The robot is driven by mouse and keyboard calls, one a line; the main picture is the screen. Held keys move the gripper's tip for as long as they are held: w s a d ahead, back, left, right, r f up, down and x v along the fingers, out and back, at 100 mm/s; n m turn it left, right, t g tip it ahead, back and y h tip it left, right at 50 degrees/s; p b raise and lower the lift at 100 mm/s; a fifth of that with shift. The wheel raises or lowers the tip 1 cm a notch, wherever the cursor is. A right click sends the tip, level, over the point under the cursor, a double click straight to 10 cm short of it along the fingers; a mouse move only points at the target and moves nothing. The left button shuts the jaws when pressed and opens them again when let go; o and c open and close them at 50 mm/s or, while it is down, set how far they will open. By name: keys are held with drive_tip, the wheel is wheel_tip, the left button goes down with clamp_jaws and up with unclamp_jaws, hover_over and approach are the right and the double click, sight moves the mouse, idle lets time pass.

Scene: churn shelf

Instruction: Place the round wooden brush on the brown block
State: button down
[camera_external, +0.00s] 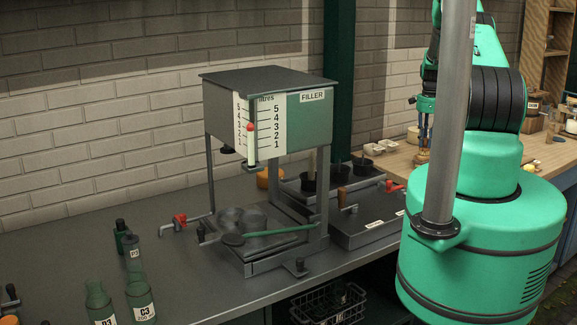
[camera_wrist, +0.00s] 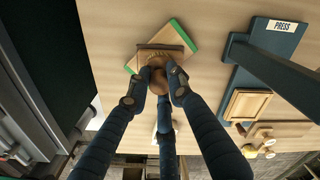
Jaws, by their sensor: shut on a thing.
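My gripper (camera_wrist: 157,78) is shut on the round wooden brush (camera_wrist: 158,60), whose rounded brown top shows between the fingertips in the wrist view. Just beyond the brush in that view lies a flat brown piece (camera_wrist: 173,47), which may be the brown block, on a tan square with green edges (camera_wrist: 178,30). The brush overlaps this piece in the picture; I cannot tell whether they touch. In the external view my gripper (camera_external: 423,140) points down low over the wooden bench, with a small brown shape below it. My column and body hide part of that area.
A dark press (camera_wrist: 268,55) labelled PRESS stands to the right in the wrist view, with a wooden frame (camera_wrist: 248,104) beside it. The filler (camera_external: 265,110) stands farther left on a grey counter.

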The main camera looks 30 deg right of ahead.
drive_tip(key=shift+f, duration=0.2)
drive_tip(key=c, duration=1.6)
unclamp_jaws()
drive_tip(key=shift+o, duration=0.2)
drive_tip(key=shift+r, duration=0.1)
wheel_tip(320, 180, up, 12)
drive_tip(key=b, duration=0.2)
